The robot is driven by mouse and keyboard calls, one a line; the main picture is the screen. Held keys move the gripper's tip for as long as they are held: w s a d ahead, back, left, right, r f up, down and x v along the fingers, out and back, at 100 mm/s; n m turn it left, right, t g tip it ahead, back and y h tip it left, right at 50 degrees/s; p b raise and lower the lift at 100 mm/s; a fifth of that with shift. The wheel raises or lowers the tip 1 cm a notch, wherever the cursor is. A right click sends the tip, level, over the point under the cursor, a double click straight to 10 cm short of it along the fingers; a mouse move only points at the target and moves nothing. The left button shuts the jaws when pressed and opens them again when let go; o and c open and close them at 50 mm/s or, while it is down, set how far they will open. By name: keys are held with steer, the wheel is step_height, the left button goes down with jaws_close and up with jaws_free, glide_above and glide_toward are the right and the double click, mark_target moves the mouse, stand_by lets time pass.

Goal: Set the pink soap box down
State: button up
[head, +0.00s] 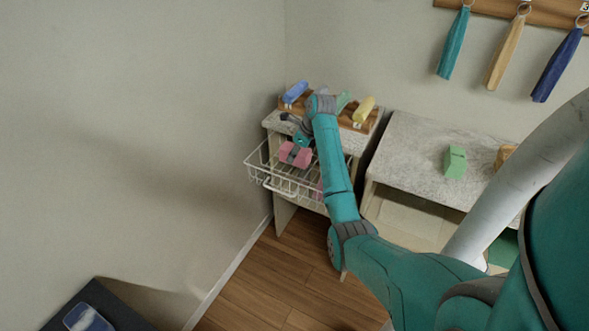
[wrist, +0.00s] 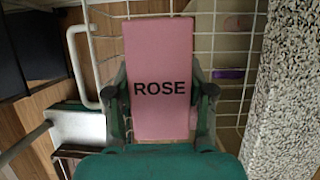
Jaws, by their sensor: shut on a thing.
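The pink soap box (head: 295,154) is marked ROSE in the wrist view (wrist: 163,80). My gripper (wrist: 160,100) is shut on it, with one finger on each side. In the head view my gripper (head: 300,140) holds the box at the white wire basket (head: 270,182), at the front of the left stand. In the wrist view the basket wires (wrist: 228,45) show behind and beside the box. I cannot tell whether the box touches the basket floor.
A wooden rack with blue (head: 296,91), green and yellow (head: 364,108) pieces stands on the left stand's stone top (head: 268,121). A purple item (wrist: 228,73) lies by the basket wires. On the right stone-topped stand (head: 410,140) is a green box (head: 455,162). Coloured towels (head: 455,42) hang above.

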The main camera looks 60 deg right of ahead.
mark_target(305, 152)
steer(key=shift+f, duration=3.7)
steer(key=shift+f, duration=0.6)
steer(key=o, duration=1.2)
steer(key=shift+o, duration=0.2)
steer(key=shift+r, duration=0.3)
steer(key=v, duration=1.2)
steer(key=shift+r, duration=0.4)
steer(key=shift+w, duration=0.1)
